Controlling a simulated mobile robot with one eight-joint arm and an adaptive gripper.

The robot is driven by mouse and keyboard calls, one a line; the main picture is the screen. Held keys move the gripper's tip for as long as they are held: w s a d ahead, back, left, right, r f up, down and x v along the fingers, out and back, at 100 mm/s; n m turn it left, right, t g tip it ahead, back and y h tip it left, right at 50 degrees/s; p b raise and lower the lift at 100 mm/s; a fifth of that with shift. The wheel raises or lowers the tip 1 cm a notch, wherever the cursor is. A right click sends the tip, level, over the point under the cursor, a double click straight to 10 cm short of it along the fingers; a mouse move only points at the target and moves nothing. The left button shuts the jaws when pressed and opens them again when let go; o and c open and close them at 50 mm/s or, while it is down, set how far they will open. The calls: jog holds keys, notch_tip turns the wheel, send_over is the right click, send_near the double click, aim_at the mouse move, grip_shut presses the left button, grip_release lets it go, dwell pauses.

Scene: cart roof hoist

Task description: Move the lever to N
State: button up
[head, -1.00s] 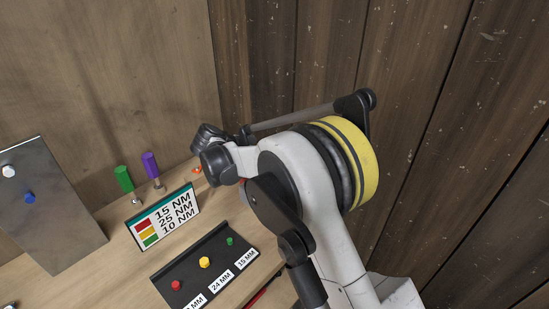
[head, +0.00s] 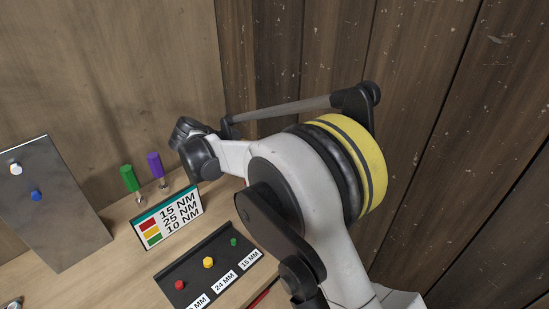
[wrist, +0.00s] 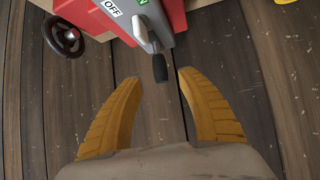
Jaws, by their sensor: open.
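My gripper (wrist: 158,78) has two yellow-orange fingers, open and empty. The lever is not in the head view.
A small black handwheel (wrist: 63,37) is left of the box. The head view shows a torque sign (head: 167,219), green (head: 130,179) and purple (head: 156,165) handles, a black size rack (head: 209,265) and a metal plate (head: 50,205) on a wooden bench. Plank walls stand behind.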

jog(key=v, duration=0.5)
jog(key=shift+d, duration=0.1)
jog(key=s+d+r+n+g+y, duration=0.1)
jog(key=s+d+r+n, duration=0.15)
jog(key=d, duration=0.45)
jog(key=s+d+r+n+y+b, duration=0.15)
jog(key=s+d, duration=0.25)
jog(key=d, duration=0.4)
jog(key=s+d+r+n+g+y+p, duration=0.1)
jog(key=s+d+r+y, duration=0.15)
jog(key=d, duration=0.45)
jog(key=s+d+f+n+t+y, duration=0.1)
jog(key=s+d+f+n, duration=0.1)
jog(key=s+d, duration=0.3)
jog(key=s+d+f+n+t+y+b, duration=0.1)
jog(key=s+d+f, duration=0.3)
jog(key=s, duration=1)
jog(key=shift+s+d+f+n+y, duration=0.4)
jog(key=shift+f+n+y, duration=0.15)
jog(key=shift+n, duration=0.35)
